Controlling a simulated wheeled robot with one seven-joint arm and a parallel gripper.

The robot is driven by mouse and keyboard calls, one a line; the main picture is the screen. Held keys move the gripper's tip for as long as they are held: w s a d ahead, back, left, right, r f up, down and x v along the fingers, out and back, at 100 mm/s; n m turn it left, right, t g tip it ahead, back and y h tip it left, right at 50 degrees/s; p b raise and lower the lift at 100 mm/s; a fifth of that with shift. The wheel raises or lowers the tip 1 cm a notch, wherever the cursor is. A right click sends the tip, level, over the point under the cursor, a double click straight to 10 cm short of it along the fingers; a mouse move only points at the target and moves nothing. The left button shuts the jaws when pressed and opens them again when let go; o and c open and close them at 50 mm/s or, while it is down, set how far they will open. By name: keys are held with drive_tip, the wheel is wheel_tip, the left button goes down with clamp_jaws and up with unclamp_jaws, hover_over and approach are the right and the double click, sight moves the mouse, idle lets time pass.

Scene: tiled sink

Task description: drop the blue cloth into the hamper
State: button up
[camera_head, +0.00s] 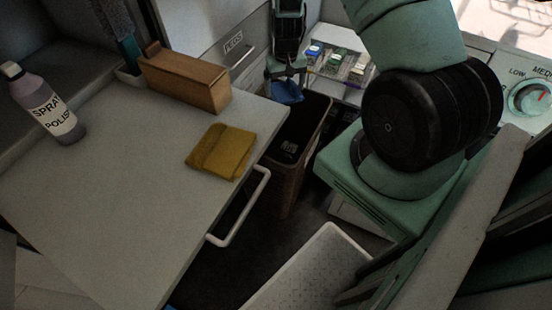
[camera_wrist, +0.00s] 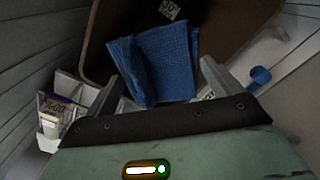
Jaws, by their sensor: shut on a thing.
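The blue cloth (camera_head: 288,93) hangs below my gripper (camera_head: 286,74) in the head view, at the far end of the brown hamper (camera_head: 312,145). In the wrist view the cloth (camera_wrist: 155,60) is between my two fingers (camera_wrist: 163,76), and my gripper is shut on it. Its loose part spreads in front of the fingers, with the open hamper (camera_wrist: 235,28) behind it. The hamper has a small pale label inside. Part of the hamper is hidden by the counter in the head view.
A counter rail (camera_head: 245,212) sticks out near the hamper. A divided tray (camera_head: 340,65) stands behind it. A white tray (camera_head: 312,275) lies lower.

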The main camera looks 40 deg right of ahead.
drive_tip(key=shift+f+b, duration=1.9)
drive_tip(key=shift+f, duration=0.75)
drive_tip(key=o, duration=0.6)
drive_tip(key=shift+r, duration=0.15)
wheel_tip(320, 180, up, 17)
drive_tip(key=shift+r+p, duration=0.1)
drive_tip(key=shift+p, duration=0.75)
